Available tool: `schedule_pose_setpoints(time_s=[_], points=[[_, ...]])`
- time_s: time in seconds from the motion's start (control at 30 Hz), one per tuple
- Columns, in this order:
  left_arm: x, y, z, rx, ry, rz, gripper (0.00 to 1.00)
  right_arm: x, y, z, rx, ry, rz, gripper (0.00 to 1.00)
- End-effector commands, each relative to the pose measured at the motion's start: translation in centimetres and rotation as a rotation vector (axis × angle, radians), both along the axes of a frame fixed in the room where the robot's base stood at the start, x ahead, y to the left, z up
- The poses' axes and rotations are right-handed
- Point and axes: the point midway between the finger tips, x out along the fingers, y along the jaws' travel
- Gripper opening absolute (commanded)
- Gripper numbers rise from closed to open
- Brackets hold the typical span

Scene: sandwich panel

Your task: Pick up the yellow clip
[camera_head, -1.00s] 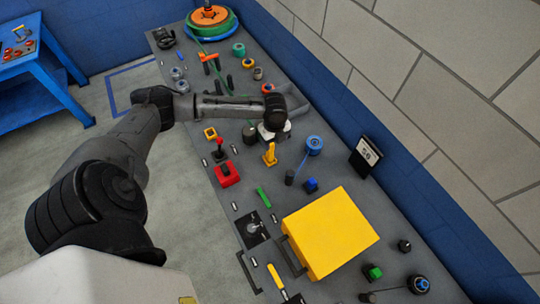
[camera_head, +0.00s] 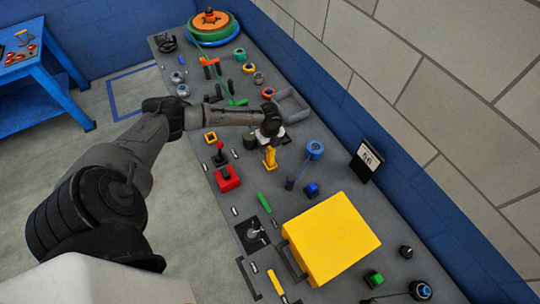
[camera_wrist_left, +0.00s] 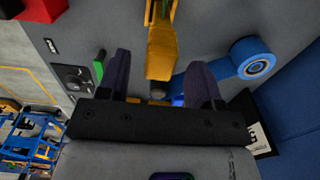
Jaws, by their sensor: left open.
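The yellow clip (camera_head: 270,157) stands upright on the grey panel, just below my left gripper (camera_head: 271,136) in the head view. The gripper and wrist hide what is directly beneath them there. In the left wrist view the yellow clip (camera_wrist_left: 161,48) rises between the two dark fingers of my left gripper (camera_wrist_left: 160,82). The fingers are spread apart, one on each side of the clip, with gaps visible. I cannot tell the exact height between fingertips and clip. My right gripper is not in view.
A large yellow box (camera_head: 330,238) stands on the panel nearer to me. A blue wall borders the panel's right side.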

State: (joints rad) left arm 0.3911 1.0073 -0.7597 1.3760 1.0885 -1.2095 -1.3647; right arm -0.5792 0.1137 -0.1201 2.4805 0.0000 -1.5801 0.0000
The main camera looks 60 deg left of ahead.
Motion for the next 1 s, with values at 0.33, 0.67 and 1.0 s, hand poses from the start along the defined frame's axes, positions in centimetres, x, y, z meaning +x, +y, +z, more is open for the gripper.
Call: schedule_pose_setpoints(time_s=[0.33, 0.67, 1.0], points=[[0.0, 0.0, -4.1, -0.001, 0.003, 0.001, 0.6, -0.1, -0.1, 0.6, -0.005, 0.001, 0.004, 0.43], [0.0, 0.1, -4.6, 0.0, 0.002, 0.0, 0.6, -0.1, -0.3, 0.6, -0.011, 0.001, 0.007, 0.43], [0.0, 0.1, -4.6, 0.0, 0.002, 0.0, 0.29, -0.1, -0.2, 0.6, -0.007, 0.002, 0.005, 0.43]])
